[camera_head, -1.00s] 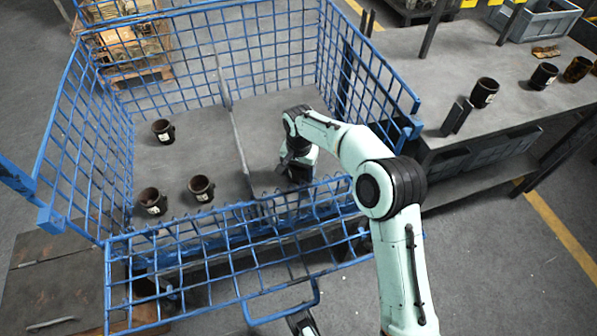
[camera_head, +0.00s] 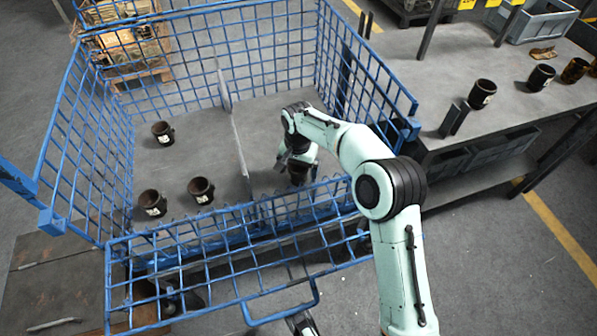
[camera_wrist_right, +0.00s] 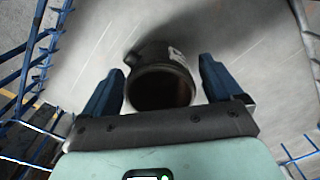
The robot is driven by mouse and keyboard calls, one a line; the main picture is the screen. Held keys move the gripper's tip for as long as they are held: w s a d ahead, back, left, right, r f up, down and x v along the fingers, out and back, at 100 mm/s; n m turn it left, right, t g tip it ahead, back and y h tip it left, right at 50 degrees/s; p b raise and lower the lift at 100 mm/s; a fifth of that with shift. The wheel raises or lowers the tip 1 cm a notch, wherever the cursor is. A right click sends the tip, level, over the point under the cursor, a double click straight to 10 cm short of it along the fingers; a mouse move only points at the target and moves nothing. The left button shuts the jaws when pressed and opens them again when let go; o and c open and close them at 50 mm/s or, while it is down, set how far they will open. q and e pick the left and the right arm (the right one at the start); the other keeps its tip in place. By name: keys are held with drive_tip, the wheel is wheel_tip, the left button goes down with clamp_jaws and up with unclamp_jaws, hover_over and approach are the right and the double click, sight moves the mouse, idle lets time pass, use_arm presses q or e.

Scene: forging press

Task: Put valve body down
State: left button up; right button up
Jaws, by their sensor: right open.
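A dark valve body (camera_wrist_right: 160,82) with a white label stands on the floor of the basket's right compartment, between the two fingers of my right gripper (camera_wrist_right: 160,85). The fingers are open, with a gap on each side of the body. In the head view the right gripper (camera_head: 293,163) is low inside the blue wire basket (camera_head: 112,140), close to its front wall, and partly hides the valve body (camera_head: 299,175). Three other valve bodies stand in the left compartment: one at the back (camera_head: 163,133) and two near the front (camera_head: 152,203) (camera_head: 201,190). My left gripper does not show clearly.
A thin divider (camera_head: 240,150) splits the basket, left of my right gripper. The basket's front mesh is folded down. A grey table (camera_head: 440,70) on the right bears several dark parts (camera_head: 482,94), an upright dark holder (camera_head: 453,118) and a grey crate (camera_head: 540,22).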

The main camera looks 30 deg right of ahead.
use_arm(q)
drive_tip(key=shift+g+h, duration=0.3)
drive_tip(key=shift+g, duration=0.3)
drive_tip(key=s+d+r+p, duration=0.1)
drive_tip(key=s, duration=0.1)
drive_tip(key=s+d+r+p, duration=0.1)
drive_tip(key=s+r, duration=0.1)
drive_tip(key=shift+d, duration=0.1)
use_arm(e)
wheel_tip(320, 180, up, 10)
drive_tip(key=shift+r, duration=0.2)
